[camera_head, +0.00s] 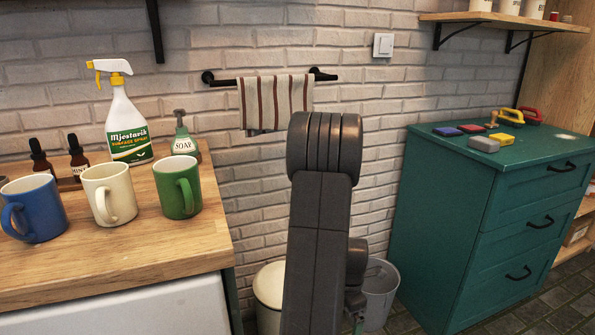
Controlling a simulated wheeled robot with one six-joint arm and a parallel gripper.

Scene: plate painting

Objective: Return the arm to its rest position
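My arm stands upright in the middle of the head view, its dark grey links and rounded joint in front of the brick wall. The arm is folded, and part of it shows low at the right of the main link. My gripper cannot be made out; its fingers are hidden or out of the picture. Nothing held by the arm shows.
A wooden counter (120,262) at left bears a blue mug (36,208), a cream mug (112,194), a green mug (178,187) and a spray bottle (127,125). A green cabinet (440,220) stands right. Bins (379,285) stand behind my arm.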

